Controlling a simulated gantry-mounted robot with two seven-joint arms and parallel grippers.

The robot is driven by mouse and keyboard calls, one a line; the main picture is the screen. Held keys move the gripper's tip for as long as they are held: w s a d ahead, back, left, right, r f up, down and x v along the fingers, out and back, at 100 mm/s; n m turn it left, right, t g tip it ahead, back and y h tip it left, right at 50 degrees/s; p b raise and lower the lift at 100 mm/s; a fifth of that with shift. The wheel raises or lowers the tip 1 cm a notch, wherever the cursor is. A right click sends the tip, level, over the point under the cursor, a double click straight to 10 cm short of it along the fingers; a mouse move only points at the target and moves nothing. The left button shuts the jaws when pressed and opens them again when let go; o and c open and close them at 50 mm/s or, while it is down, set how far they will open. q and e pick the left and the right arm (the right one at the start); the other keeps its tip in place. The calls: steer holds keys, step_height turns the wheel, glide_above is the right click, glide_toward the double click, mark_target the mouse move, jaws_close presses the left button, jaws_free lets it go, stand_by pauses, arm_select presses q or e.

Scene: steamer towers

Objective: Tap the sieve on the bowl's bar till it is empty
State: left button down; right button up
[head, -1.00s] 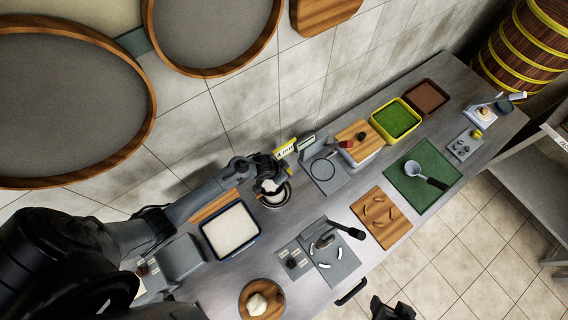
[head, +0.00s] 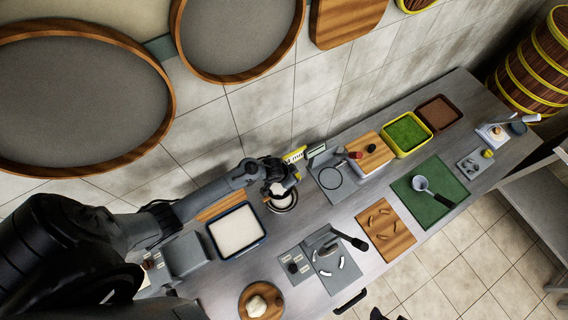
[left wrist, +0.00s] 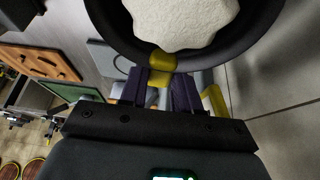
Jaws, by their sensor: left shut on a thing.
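My left gripper (left wrist: 160,88) is shut on the yellow handle (left wrist: 163,64) of a round, dark-rimmed sieve (left wrist: 118,40). White powder (left wrist: 185,22) with a lumpy outline shows inside the dark rim in the left wrist view. In the head view my left gripper (head: 279,178) is over the far side of a dark round rim with white inside (head: 282,198). Sieve and bowl overlap there, so I cannot tell whether the sieve touches the bowl's bar. Only a dark tip of my right gripper (head: 378,314) shows at the bottom edge.
A blue-rimmed tray of white powder (head: 237,230) stands left of the bowl. A grey mat with a black ring (head: 331,177) lies to the right. A wooden board (head: 385,229), a green mat (head: 447,183) and a round board with dough (head: 258,302) are nearby. The tiled wall is behind.

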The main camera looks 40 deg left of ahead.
arm_select(q)
step_height(320, 180, down, 3)
steer(key=shift+f+b, duration=0.1)
steer(key=shift+b, duration=1.05)
steer(key=shift+r+p, duration=0.75)
steer(key=shift+p, duration=0.15)
steer(key=shift+r+p, duration=0.95)
steer(key=shift+p, duration=0.05)
